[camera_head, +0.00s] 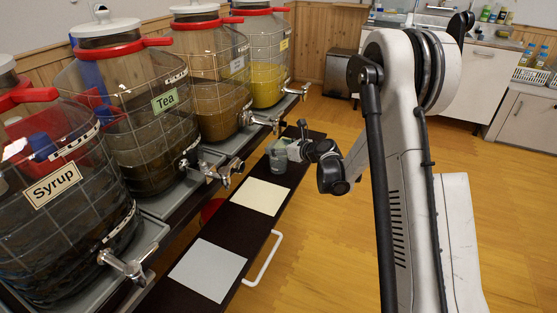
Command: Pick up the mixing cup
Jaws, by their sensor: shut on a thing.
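The mixing cup (278,160) is a small grey-green, see-through vessel. It is upright at the far part of the dark narrow shelf, in front of the taps of the far jars. My gripper (292,150) reaches it from the right and is shut on it at its upper part. The fingers are small in this view and partly hide the cup's right side. I cannot tell whether the cup's base touches the shelf.
Large tapped jars stand in a row at left: Syrup (55,190), Tea (130,125), a brown one (210,80) and a yellow one (265,60). A white mat (208,271) and a cream mat (260,196) lie on the shelf (228,222). A white handle (262,262) juts out in front.

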